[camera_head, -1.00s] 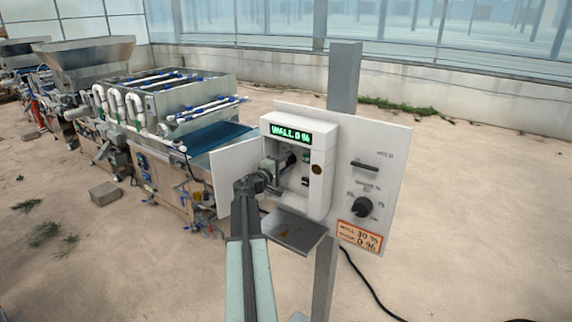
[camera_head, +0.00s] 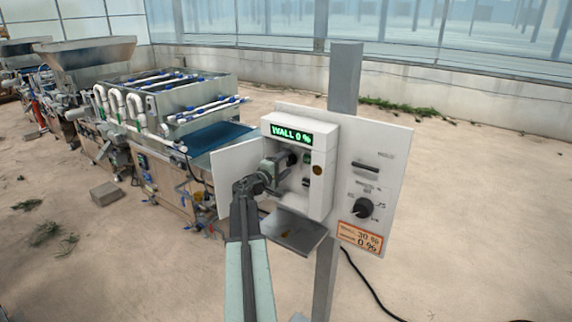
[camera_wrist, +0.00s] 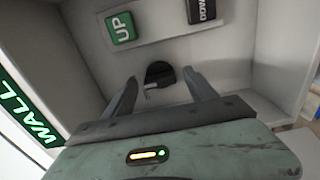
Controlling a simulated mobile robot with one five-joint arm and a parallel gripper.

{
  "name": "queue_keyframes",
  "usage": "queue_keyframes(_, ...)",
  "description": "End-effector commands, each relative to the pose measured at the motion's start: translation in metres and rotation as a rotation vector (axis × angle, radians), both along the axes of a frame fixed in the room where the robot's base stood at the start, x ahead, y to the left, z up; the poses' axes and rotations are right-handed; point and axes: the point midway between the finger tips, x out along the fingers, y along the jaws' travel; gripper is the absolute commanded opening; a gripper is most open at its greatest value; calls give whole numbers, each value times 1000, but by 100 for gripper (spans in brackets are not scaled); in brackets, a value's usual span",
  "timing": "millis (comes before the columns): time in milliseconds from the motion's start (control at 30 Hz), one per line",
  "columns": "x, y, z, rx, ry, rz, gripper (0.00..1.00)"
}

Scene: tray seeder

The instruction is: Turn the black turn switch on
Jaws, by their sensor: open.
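A white control box (camera_head: 318,178) with a green "WALL 0 %" display (camera_head: 290,134) hangs on a panel with its door open. My gripper (camera_head: 286,163) is open and empty, at the mouth of the box. In the wrist view, a small black round part (camera_wrist: 160,70) with a lever-like piece sits on the box's back wall, between the spread fingers (camera_wrist: 159,80). I cannot tell whether they touch it. A black knob with a pointer (camera_head: 363,207) and scale marks is on the panel right of the box, away from my gripper.
Inside the box are a green UP button (camera_wrist: 121,27) and a black DOWN button (camera_wrist: 201,10). The open door (camera_head: 236,175) stands left of my gripper. A metal shelf (camera_head: 297,236) is below. An orange-edged label (camera_head: 360,238) is under the knob.

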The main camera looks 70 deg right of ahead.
Motion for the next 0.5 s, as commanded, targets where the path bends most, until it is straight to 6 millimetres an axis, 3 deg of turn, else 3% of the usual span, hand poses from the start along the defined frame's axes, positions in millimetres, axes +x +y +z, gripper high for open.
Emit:
queue_keyframes(300,15,58,0,0,0,3,65)
queue_keyframes(500,19,70,0,-1,0,1,65)
